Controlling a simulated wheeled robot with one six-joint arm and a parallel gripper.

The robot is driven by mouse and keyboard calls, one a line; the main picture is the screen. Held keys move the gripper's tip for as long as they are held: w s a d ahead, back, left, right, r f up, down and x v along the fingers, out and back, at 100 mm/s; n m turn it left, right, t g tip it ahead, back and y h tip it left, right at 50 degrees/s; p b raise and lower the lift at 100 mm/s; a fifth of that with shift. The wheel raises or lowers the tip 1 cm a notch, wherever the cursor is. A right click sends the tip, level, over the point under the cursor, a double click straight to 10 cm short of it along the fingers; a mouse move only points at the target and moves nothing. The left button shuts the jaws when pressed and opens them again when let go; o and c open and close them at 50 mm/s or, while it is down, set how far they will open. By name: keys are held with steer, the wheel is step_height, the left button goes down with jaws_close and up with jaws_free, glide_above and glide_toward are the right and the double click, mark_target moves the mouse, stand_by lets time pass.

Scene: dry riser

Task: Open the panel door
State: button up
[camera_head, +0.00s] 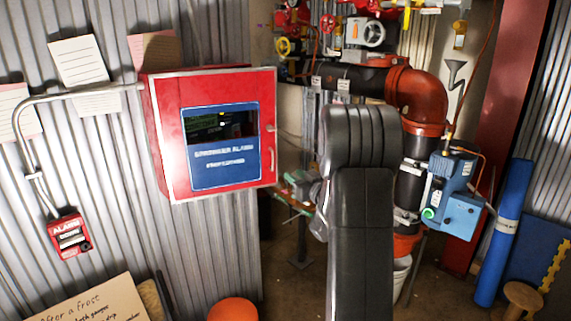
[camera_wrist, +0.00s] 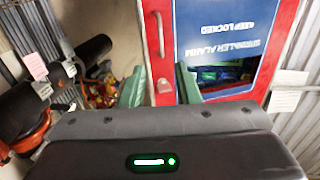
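The red panel door (camera_head: 223,180) has a blue-framed window with white lettering and sits shut on its box on the corrugated wall. A slim light handle (camera_head: 273,160) is on its right edge. In the wrist view the door (camera_wrist: 190,20) appears upside down, with the handle (camera_wrist: 160,35) and a small silver lock plate (camera_wrist: 163,86) on its red border. My gripper (camera_wrist: 160,68) is open, its two green-grey fingers apart, with the handle lying beyond the tips. In the head view the gripper (camera_head: 301,188) is right of the door, below the handle; nothing is held.
A red alarm box (camera_head: 69,235) with a grey conduit is on the wall at left. Black and red pipes (camera_head: 415,95) and a blue device (camera_head: 455,190) stand behind my arm at right. A handwritten board (camera_head: 95,302) and an orange object (camera_head: 233,309) are low in front.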

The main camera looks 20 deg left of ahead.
mark_target(273, 161)
steer(key=p+x, duration=0.2)
steer(key=x, duration=1)
steer(key=shift+w+a+p, duration=0.15)
steer(key=shift+a+p, duration=0.15)
steer(key=shift+c, duration=0.4)
jaws_close()
